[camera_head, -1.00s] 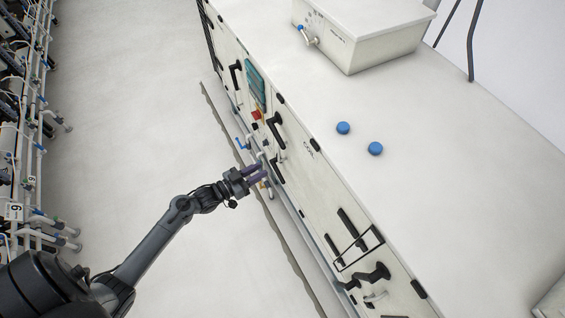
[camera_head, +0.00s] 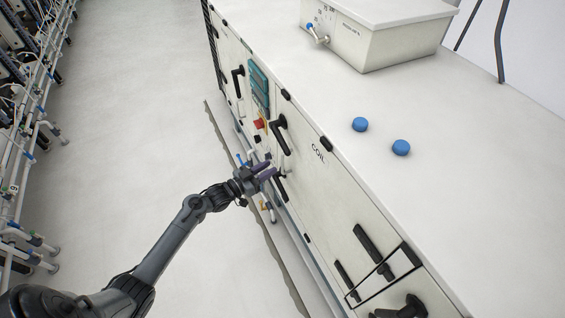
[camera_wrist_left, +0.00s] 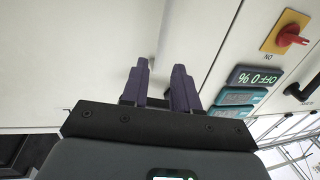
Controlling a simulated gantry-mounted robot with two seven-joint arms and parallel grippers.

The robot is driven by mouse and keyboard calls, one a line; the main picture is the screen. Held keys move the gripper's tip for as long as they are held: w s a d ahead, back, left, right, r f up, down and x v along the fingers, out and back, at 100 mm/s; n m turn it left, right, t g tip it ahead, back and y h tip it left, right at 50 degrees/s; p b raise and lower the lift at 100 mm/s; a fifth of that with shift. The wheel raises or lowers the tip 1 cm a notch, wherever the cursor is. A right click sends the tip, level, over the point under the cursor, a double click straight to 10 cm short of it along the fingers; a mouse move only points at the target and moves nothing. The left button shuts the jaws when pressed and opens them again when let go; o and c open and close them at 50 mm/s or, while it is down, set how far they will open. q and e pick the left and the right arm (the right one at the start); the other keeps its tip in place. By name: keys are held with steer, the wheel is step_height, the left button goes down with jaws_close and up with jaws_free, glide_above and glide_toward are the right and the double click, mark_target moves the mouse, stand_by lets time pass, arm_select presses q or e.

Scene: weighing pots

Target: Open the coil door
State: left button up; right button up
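The coil door (camera_head: 325,205) is a white panel marked "COIL" on the front of a long white cabinet, and it looks shut. A black lever handle (camera_head: 281,136) is at its upper left. A second black handle (camera_head: 280,188) sits lower down, partly hidden by my gripper. My left gripper (camera_head: 268,170) is in front of the cabinet face beside the lower handle. In the left wrist view its two purple fingers (camera_wrist_left: 160,82) are apart, with nothing seen between them and white panel behind. I cannot tell whether they touch the panel. My right gripper is not in view.
A red knob on a yellow plate (camera_wrist_left: 286,33) and digital displays (camera_wrist_left: 248,86) are left of the door in the head view. A black frame (camera_head: 378,275) juts out at lower right. Blue caps (camera_head: 360,124) sit on the cabinet top.

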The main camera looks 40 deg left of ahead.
arm_select(q)
steer(key=b, duration=0.2)
glide_above(283, 172)
steer(key=shift+w+a, duration=0.2)
steer(key=shift+a, duration=0.05)
steer(key=shift+c, duration=0.3)
jaws_close()
